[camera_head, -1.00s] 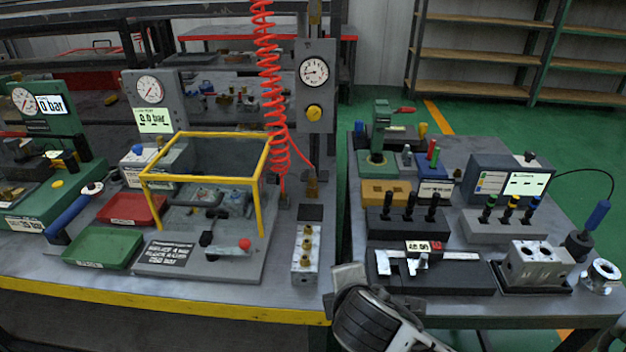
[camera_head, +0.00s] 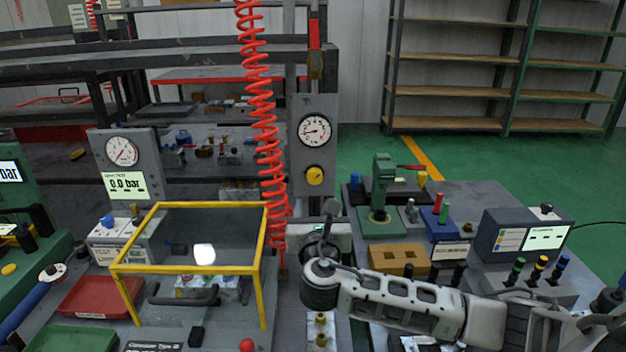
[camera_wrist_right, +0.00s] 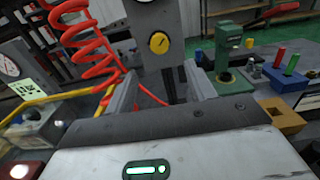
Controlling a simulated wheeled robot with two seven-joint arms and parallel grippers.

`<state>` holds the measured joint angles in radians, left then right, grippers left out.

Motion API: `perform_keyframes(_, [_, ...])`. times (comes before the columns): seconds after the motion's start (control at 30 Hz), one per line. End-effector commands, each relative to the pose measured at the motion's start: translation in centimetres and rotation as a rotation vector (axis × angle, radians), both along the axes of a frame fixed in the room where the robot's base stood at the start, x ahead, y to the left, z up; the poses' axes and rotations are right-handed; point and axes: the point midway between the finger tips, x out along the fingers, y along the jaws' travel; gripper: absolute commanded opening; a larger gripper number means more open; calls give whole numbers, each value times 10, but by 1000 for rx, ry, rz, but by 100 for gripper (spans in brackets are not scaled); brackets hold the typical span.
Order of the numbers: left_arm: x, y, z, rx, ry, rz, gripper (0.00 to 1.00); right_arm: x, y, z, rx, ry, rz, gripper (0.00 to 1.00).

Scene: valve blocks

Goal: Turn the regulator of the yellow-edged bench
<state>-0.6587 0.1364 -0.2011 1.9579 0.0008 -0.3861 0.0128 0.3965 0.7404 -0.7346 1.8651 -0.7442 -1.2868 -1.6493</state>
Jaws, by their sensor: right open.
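The regulator is a yellow round knob (camera_head: 315,175) on the grey upright panel (camera_head: 300,108), below a white dial gauge (camera_head: 314,130). The knob also shows in the wrist view (camera_wrist_right: 158,43), above the gap between my fingers. My right gripper (camera_head: 329,210) is in front of the panel, below the knob and apart from it. In the right wrist view the gripper (camera_wrist_right: 163,88) is open, its two grey fingers spread with nothing between them. My left gripper is out of view.
A red coiled hose (camera_head: 262,125) hangs just left of the panel and also shows in the wrist view (camera_wrist_right: 82,40). A yellow-edged guard frame (camera_head: 190,268) stands left. A green press (camera_head: 380,200) and a yellow block (camera_head: 397,260) stand right.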

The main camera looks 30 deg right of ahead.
Motion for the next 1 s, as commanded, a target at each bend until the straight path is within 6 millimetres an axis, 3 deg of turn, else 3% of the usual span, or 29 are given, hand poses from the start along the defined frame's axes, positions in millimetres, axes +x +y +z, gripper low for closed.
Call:
perform_keyframes(0.3, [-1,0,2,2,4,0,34,60,-37,1,2,0,-2,55])
perform_keyframes(0.5, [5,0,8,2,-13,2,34,85,-52,1,3,-1,-1,55])
perform_keyframes(0.97, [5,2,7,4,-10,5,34,95,-58,0,4,0,1,55])
perform_keyframes(1.0, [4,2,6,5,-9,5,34,95,-58,0,4,0,1,46])
